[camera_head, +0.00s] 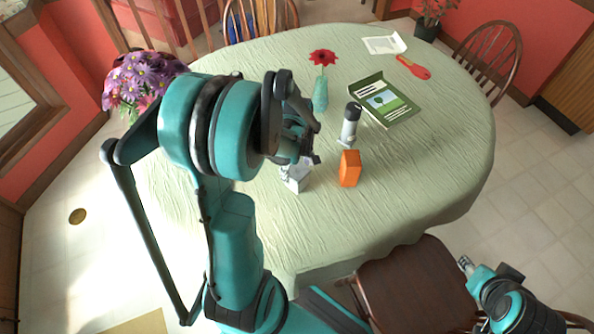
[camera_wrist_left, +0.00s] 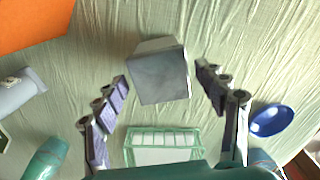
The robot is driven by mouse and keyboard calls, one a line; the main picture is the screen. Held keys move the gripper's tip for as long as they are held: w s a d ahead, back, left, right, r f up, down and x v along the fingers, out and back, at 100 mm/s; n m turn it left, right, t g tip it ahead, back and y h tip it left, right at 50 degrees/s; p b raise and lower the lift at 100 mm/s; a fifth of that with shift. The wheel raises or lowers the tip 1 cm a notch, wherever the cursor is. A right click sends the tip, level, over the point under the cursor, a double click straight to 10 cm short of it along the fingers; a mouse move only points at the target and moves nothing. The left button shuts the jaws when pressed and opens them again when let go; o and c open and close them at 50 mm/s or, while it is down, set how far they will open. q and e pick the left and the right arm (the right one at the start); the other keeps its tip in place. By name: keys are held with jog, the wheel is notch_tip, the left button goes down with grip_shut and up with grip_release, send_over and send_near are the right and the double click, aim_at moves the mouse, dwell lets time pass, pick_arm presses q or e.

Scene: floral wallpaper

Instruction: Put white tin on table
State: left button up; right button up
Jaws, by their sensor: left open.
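The white tin (camera_head: 298,180) is a pale, box-shaped thing on the green tablecloth of the table (camera_head: 430,165), partly hidden by my left gripper in the head view. In the left wrist view the tin (camera_wrist_left: 160,78) looks greyish white and lies between the spread fingers, with gaps on both sides. My left gripper (camera_head: 310,156) is open above the tin, and its fingers also show in the wrist view (camera_wrist_left: 163,77). My right gripper (camera_head: 467,264) is at the lower right, off the table beside a chair; its jaws are too small to judge.
An orange box (camera_head: 349,168) stands just right of the tin. A green basket (camera_wrist_left: 163,138) and a blue bowl (camera_wrist_left: 271,120) show in the wrist view.

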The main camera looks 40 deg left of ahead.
pick_arm(q)
notch_tip(320, 180, up, 9)
jog(key=p, duration=0.3)
jog(key=s+d+r+m+t, duration=0.2)
jog(key=d+r+m+t, duration=0.1)
jog(key=d+m, duration=0.4)
jog(key=s+d+r+m+t, duration=0.3)
jog(key=d+r+m, duration=0.3)
jog(key=d+m, duration=0.2)
jog(key=shift+d+r+m+t, duration=0.3)
jog(key=shift+m+t, duration=0.3)
jog(key=shift+m, duration=0.4)
